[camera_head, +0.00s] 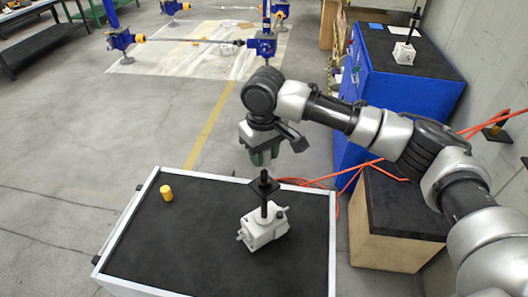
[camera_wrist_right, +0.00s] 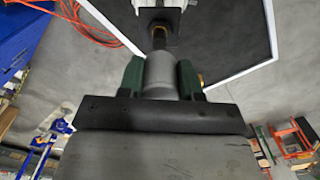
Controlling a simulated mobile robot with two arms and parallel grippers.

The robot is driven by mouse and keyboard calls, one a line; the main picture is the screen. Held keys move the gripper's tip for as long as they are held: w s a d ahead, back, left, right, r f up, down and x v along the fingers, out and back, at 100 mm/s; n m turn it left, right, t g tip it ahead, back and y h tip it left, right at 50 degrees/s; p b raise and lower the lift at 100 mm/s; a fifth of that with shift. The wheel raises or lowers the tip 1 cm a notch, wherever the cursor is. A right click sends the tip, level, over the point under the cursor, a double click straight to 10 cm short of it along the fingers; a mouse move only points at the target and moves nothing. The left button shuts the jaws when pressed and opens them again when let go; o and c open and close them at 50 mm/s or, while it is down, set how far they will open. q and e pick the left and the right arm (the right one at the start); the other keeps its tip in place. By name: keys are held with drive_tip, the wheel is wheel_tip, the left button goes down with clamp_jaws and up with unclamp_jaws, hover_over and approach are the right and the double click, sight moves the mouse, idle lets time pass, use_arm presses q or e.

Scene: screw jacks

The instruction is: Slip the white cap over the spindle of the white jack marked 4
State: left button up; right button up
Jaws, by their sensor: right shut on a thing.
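The white jack (camera_head: 264,230) stands on the black-topped table, its dark spindle (camera_head: 264,207) upright with a black plate (camera_head: 263,186) near the top. I cannot read its number. My right gripper (camera_head: 264,157) is just above the spindle, pointing down. In the right wrist view its green fingers (camera_wrist_right: 160,75) are shut on the pale cap (camera_wrist_right: 157,70). The spindle's brownish end (camera_wrist_right: 159,38) shows just beyond the cap, roughly in line with it. I cannot tell whether they touch or the cap is around it. My left gripper is not in view.
A yellow cap (camera_head: 166,192) stands on the table (camera_head: 205,240), left of the jack. Another white jack (camera_head: 403,53) stands on the blue cabinet (camera_head: 385,95). Orange cable (camera_head: 345,174) lies behind the table. The table's left side is mostly clear.

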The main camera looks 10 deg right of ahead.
sight(264, 172)
drive_tip(key=shift+f+b, duration=0.75)
drive_tip(key=shift+f, duration=0.05)
drive_tip(key=shift+f+b, duration=0.7)
drive_tip(key=shift+b, duration=0.3)
drive_tip(key=shift+f, duration=1.3)
drive_tip(key=o, duration=1)
drive_tip(key=shift+c, duration=0.2)
wheel_tip(264, 172, up, 11)
drive_tip(key=b, duration=0.3)
drive_tip(key=shift+f, duration=0.1)
